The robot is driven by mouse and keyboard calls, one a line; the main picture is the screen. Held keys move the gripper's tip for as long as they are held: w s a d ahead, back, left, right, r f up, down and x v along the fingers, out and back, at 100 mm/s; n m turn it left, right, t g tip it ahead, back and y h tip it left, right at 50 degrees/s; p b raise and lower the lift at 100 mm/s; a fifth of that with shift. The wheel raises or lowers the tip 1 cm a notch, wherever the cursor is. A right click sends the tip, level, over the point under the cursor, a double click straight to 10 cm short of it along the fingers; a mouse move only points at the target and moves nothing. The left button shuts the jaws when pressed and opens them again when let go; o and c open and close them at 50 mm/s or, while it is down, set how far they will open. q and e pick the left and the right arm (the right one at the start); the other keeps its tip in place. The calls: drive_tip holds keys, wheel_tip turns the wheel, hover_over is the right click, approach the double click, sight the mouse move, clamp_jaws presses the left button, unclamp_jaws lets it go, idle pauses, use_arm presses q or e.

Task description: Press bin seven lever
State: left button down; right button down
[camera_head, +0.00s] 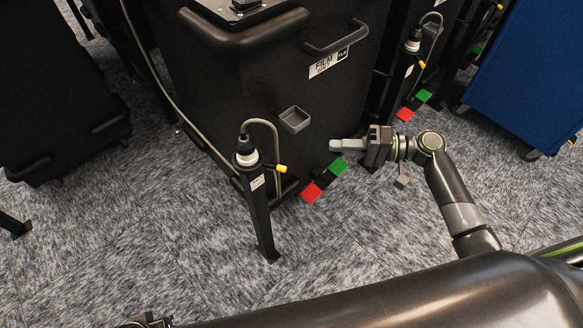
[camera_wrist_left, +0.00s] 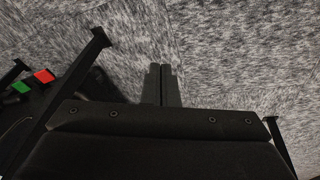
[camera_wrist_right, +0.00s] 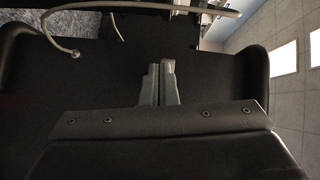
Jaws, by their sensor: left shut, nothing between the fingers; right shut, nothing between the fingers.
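A red pedal (camera_head: 312,193) and a green pedal (camera_head: 338,166) sit low at the foot of a black bin (camera_head: 230,90) labelled for film. No bin number is readable, so I cannot tell which is bin seven. My right gripper (camera_head: 335,144) is shut and empty, pointing left above the green pedal, apart from it. In the right wrist view its fingers (camera_wrist_right: 161,68) stand before a dark panel. My left gripper (camera_wrist_left: 161,72) is shut and empty over the carpet; a red pedal (camera_wrist_left: 44,76) and a green pedal (camera_wrist_left: 22,87) show left of it.
A black post (camera_head: 258,205) with a cable and yellow tip stands left of the pedals. A second pedal pair (camera_head: 405,114) lies farther back. A blue bin (camera_head: 525,80) stands at right.

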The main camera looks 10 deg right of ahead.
sight(274, 167)
use_arm(q)
drive_tip(key=shift+d+r, duration=0.1)
drive_tip(key=shift+r, duration=0.05)
use_arm(e)
drive_tip(key=shift+s+a+r+n+y, duration=0.2)
drive_tip(key=shift+r+n+y, duration=0.1)
drive_tip(key=shift+r, duration=0.3)
use_arm(q)
drive_tip(key=shift+f, duration=0.2)
use_arm(e)
drive_tip(key=a+f, duration=0.1)
drive_tip(key=a, duration=1)
drive_tip(key=shift+s+a+f, duration=0.2)
drive_tip(key=shift+s+a, duration=0.05)
drive_tip(key=shift+s, duration=0.05)
use_arm(q)
drive_tip(key=shift+a+r, duration=0.1)
drive_tip(key=shift+a, duration=0.1)
use_arm(e)
drive_tip(key=shift+s, duration=0.15)
